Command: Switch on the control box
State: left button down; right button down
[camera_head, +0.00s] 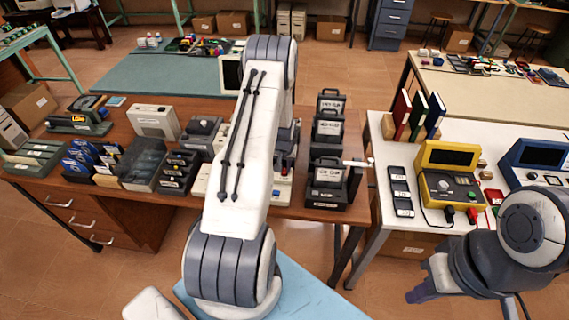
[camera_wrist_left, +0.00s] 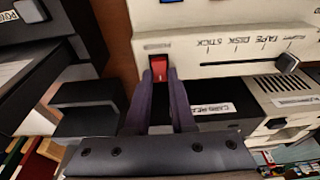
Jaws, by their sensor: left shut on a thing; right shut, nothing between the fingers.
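The control box (camera_wrist_left: 212,62) is a cream box marked TAPE, DISK and STICK, with a dark slider knob (camera_wrist_left: 286,62). A red switch (camera_wrist_left: 161,71) is set near its edge in the left wrist view. My left gripper (camera_wrist_left: 162,88) has its two dark fingers close together at the red switch, shut on it. In the head view my left arm hides most of the box; a cream part (camera_head: 283,190) shows beside the arm, and the left gripper is hidden. My right gripper (camera_head: 422,291) is shut and empty, low at the right, away from the tables.
Black stacked devices (camera_head: 328,150) stand just right of the control box. A grey dark-topped case (camera_head: 146,163) and other devices fill the brown desk's left. A yellow meter (camera_head: 448,175) and upright books (camera_head: 418,115) stand on the white table (camera_head: 392,222). Floor shows between the tables.

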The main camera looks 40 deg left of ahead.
pick_arm(q)
jog(key=shift+w+a+r+p, duration=0.1)
jog(key=shift+w+r+p, duration=0.2)
jog(key=shift+p, duration=0.85)
jog(key=shift+f+g+h, duration=0.25)
jog(key=shift+g+h, duration=0.15)
jog(key=shift+g, duration=0.1)
jog(key=shift+a+f+b, duration=0.1)
jog(key=shift+f+b, duration=0.2)
jog(key=shift+b, duration=0.25)
jog(key=shift+g+b, duration=0.3)
jog(key=shift+b, duration=0.1)
jog(key=shift+r+h, duration=0.2)
jog(key=shift+h, duration=0.1)
pick_arm(e)
jog(key=shift+r, duration=0.65)
pick_arm(q)
jog(key=c, duration=0.8)
grip_release()
jog(key=shift+o, duration=0.2)
jog(key=shift+r, duration=0.15)
